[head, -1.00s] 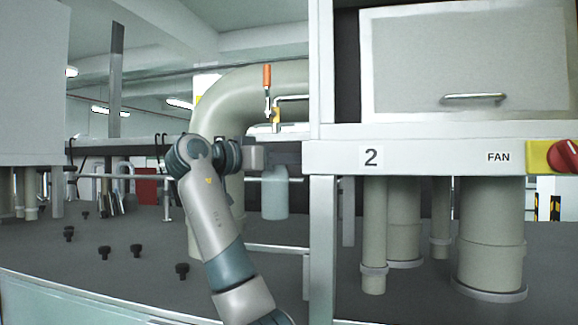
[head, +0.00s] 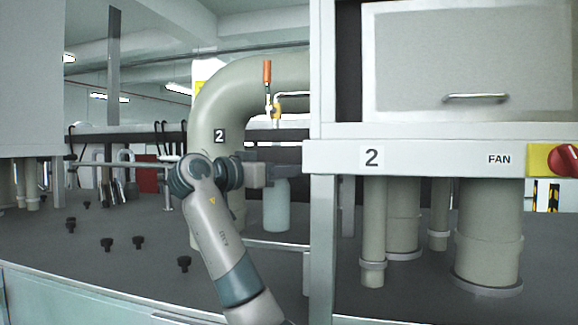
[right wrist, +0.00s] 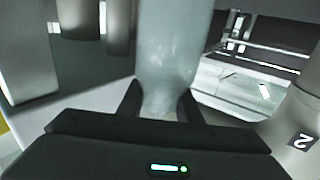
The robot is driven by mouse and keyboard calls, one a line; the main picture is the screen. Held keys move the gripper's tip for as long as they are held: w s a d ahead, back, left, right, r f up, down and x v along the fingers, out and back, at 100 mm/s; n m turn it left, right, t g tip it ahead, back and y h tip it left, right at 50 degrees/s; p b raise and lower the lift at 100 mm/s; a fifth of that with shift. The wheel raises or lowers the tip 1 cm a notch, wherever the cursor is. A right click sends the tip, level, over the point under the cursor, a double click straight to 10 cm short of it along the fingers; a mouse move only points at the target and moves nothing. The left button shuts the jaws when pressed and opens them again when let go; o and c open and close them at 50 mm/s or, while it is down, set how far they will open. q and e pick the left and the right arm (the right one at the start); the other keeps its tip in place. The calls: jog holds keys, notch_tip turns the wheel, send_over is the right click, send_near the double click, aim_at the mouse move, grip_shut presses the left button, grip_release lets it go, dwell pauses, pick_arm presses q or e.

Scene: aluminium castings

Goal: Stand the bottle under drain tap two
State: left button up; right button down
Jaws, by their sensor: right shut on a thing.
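The pale, translucent bottle (head: 277,208) hangs upright in my right gripper (head: 284,171) in the head view. In the right wrist view the bottle (right wrist: 175,45) rises between the two dark fingers of the gripper (right wrist: 160,103), which are shut on its narrow part. The drain tap (head: 276,109), brass with an orange handle (head: 267,72), is above the bottle in the picture, by a big beige pipe labelled 2. I cannot tell whether the bottle's base touches the surface below or whether it is straight under the tap. My left gripper is out of view.
A white frame post (head: 322,230) stands close right of the bottle. A low rail (head: 272,245) runs near its base. Black knobs (head: 108,244) stand on the grey surface at left.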

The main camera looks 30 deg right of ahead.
jog(key=shift+f, duration=0.1)
jog(key=c, duration=1.7)
grip_release()
jog(key=o, duration=0.4)
jog(key=shift+o, duration=0.2)
jog(key=shift+s+a+f+b, duration=0.1)
jog(key=shift+a+b, duration=0.4)
jog(key=shift+b, duration=0.05)
jog(key=s+a+b, duration=0.1)
jog(key=a+b, duration=0.5)
jog(key=a, duration=0.5)
jog(key=shift+s+r, duration=0.2)
jog(key=shift+s, duration=0.15)
